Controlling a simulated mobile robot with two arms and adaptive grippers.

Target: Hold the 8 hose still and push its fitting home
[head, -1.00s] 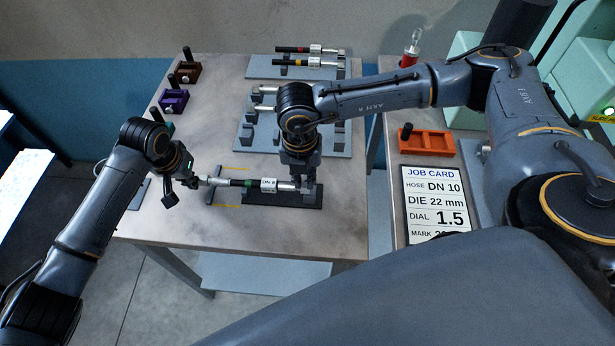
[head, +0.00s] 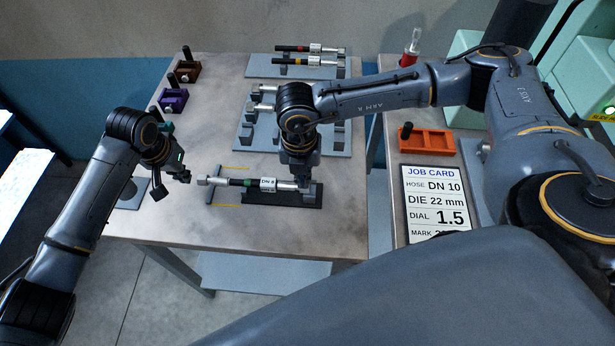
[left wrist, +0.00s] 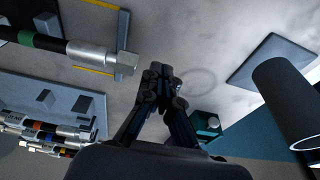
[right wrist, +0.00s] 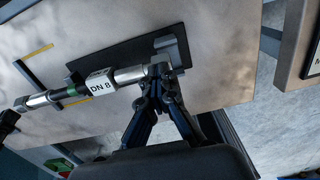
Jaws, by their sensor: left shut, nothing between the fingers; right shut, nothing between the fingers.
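The 8 hose (head: 238,182) is black with a green band and a "DN 8" label, lying level on a dark fixture (head: 255,199). A silver fitting (head: 208,181) is on its left end; it also shows in the left wrist view (left wrist: 95,55). How deep it sits is unclear. My left gripper (head: 183,178) is shut and empty, a short gap left of that fitting. My right gripper (head: 303,184) is shut and empty at the hose's silver right end (right wrist: 131,74), by the grey end block (right wrist: 172,53). Contact there is unclear.
Purple (head: 173,100) and brown (head: 187,72) boxes line the left edge. An orange tray (head: 427,142) and job card (head: 436,205) are at right. The table front is clear.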

